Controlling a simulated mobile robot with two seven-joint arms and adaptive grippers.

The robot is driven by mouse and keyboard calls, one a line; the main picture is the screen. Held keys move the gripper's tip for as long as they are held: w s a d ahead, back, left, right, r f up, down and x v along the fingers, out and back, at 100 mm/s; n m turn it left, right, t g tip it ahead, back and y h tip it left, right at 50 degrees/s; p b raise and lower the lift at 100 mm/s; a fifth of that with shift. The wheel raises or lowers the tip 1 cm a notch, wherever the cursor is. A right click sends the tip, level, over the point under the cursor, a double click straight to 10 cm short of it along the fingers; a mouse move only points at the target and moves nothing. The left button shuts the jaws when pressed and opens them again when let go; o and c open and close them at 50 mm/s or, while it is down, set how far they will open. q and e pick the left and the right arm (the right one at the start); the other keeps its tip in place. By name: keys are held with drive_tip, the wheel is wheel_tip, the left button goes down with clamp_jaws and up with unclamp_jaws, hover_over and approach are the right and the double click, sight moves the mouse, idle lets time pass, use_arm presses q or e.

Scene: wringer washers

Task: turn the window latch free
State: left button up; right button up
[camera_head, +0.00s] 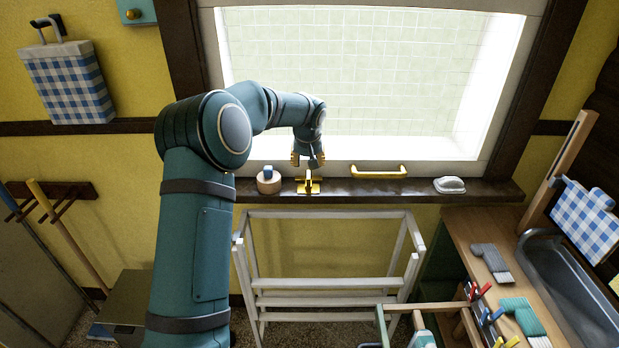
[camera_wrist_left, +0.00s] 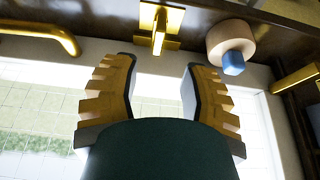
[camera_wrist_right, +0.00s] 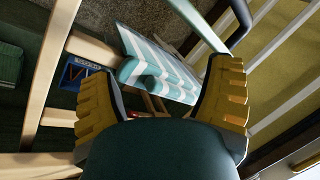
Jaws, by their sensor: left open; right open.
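The brass window latch (camera_head: 308,183) sits at the bottom of the window frame, by the dark sill. In the left wrist view the latch (camera_wrist_left: 158,28) shows as a plate with a narrow upright lever. My left gripper (camera_head: 308,160) is just above it in the head view. In the left wrist view the open fingers (camera_wrist_left: 160,66) point at the latch, with the lever roughly centred between them and beyond their tips; no contact is visible. My right gripper (camera_wrist_right: 165,70) is open, with a teal and white striped cloth (camera_wrist_right: 160,65) beyond its fingers.
A round wooden piece (camera_head: 268,186) with a blue block lies left of the latch. A brass handle (camera_head: 378,173) and a grey-white object (camera_head: 449,185) are to the right. A white drying rack (camera_head: 330,284) stands below the sill. A wooden counter with sink (camera_head: 565,285) is right.

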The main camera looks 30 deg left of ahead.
sight(308, 176)
use_arm(q)
drive_tip(key=x, duration=1)
drive_tip(key=shift+w+f, duration=0.1)
drive_tip(key=shift+f, duration=0.1)
drive_tip(key=shift+c, duration=0.4)
clamp_jaws()
